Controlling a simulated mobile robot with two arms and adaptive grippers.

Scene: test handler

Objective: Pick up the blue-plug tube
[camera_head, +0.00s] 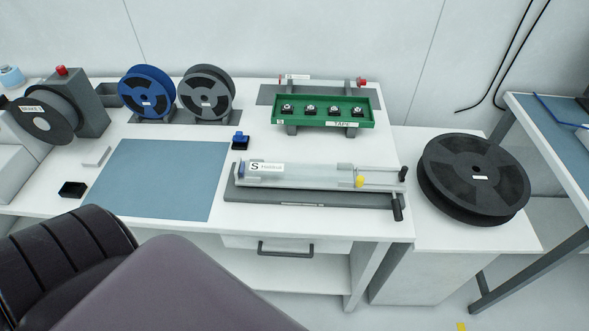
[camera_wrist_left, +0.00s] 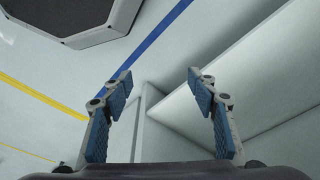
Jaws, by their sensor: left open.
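A clear tube (camera_head: 310,175) lies along a grey rail fixture (camera_head: 300,199) near the front right of the white bench. A blue plug (camera_head: 241,169) shows at its left end, and a white label marked S is near that end. A yellow piece (camera_head: 360,182) sits close to its right end. My left gripper (camera_wrist_left: 160,98) is open and empty in the left wrist view, with its two blue-padded fingers apart. It does not show in the head view, and no tube shows in the wrist view. My right gripper is in neither view.
A green tray (camera_head: 322,124) on a stand is behind the tube. A blue mat (camera_head: 155,178) lies to the left, with reels (camera_head: 206,90) behind it. A big black reel (camera_head: 473,178) lies flat at right. In the wrist view, white panels (camera_wrist_left: 255,80) border the gripper.

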